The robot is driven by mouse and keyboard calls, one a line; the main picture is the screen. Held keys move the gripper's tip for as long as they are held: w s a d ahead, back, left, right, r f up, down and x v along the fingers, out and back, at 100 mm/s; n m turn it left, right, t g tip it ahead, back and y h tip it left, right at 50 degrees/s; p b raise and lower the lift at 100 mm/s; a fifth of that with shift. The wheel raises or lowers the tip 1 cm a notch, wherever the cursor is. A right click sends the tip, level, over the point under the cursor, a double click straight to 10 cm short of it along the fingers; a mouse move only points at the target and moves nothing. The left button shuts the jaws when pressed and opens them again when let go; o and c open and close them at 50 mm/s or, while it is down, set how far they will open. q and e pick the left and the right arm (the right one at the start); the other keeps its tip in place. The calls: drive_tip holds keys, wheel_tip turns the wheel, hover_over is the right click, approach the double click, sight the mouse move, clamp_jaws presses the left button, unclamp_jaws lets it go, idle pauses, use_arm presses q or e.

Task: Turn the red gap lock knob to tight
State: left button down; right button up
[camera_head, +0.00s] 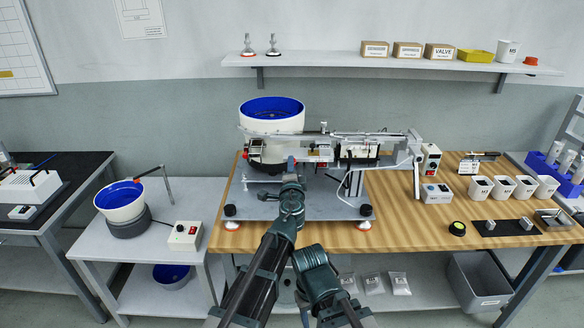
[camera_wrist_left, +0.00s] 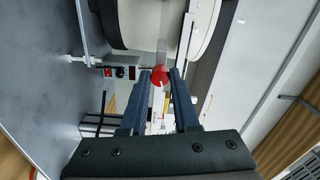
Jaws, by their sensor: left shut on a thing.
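The red knob (camera_wrist_left: 160,76) sits between the two fingertips of my left gripper (camera_wrist_left: 161,77) in the left wrist view. The fingers are shut on it. The knob cannot be made out there. The knob's marks are too small to read, so I cannot tell how far it is turned. My right gripper is not in view.
The machine stands on a wooden table (camera_head: 400,235). A second blue-lined bowl (camera_head: 120,200) stands on a side table at left.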

use_arm(q)
drive_tip(key=shift+m, duration=2.2)
drive_tip(key=shift+s, duration=0.1)
drive_tip(key=c, duration=0.6)
unclamp_jaws()
drive_tip(key=shift+c, duration=0.2)
